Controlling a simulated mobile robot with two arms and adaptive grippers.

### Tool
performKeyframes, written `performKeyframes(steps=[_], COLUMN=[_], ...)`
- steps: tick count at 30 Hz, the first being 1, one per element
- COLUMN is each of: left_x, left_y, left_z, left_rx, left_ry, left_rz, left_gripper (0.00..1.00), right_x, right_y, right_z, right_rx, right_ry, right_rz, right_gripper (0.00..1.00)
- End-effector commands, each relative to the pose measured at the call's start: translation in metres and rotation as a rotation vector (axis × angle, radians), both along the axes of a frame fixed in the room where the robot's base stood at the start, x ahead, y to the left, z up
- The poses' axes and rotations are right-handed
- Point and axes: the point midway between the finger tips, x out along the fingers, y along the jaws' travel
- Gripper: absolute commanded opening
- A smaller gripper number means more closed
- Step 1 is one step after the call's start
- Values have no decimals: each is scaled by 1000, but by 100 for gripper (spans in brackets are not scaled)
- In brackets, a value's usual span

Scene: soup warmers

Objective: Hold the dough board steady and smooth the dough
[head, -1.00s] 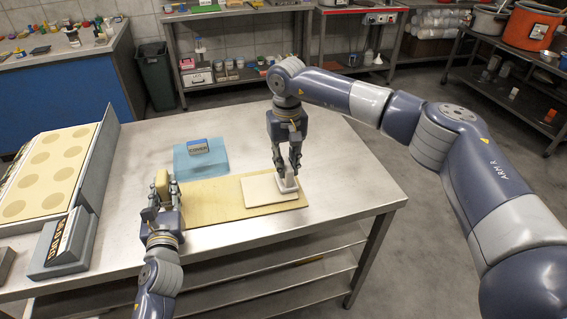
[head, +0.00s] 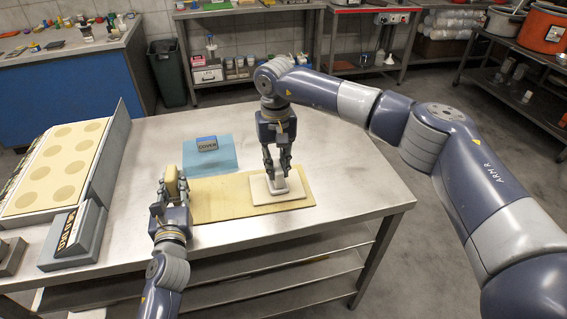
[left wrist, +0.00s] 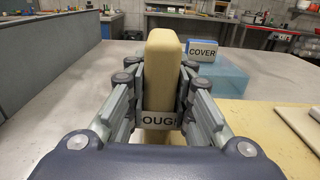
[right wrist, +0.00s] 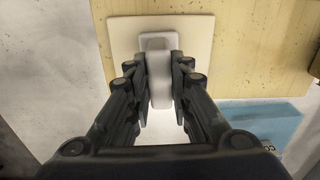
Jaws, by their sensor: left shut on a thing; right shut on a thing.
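The dough board (head: 215,207) is a pale yellow wooden board lying flat on the steel table. My left gripper (head: 170,188) is shut on an upright yellowish block at its left end; this block (left wrist: 162,70) carries a label partly hidden by the fingers, reading "OUGH". The dough (head: 292,201) is a cream, flat slab on the board's right part. My right gripper (head: 277,176) points down and is shut on a whitish smoother (right wrist: 158,68). The smoother's base appears to rest on the dough, near its middle; exact contact is hard to see.
A translucent blue sheet with a "COVER" label block (head: 207,144) lies behind the board. A grey-walled tray (head: 60,165) of round dough shapes and a labelled dark block (head: 75,233) stand at the left. The table's right side is clear.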

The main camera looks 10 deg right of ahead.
Motion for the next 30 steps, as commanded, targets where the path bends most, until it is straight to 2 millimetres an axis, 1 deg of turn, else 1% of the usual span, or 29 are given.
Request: performKeyframes(steps=[1,12,18,30], left_x=[-1,-1,-1,-1], left_y=[0,0,-1,-1], left_z=[-8,-8,-8,-8], left_rx=[2,1,1,1], left_ry=[15,15,15,15], left_rz=[2,1,0,0], left_gripper=[0,0,0,0], right_x=[-1,0,0,1], right_y=[5,20,32,47], right_z=[-1,-4,-3,0], right_rx=[3,3,4,2], right_ry=[2,2,2,2], right_rz=[3,2,4,2], right_gripper=[0,0,0,0])
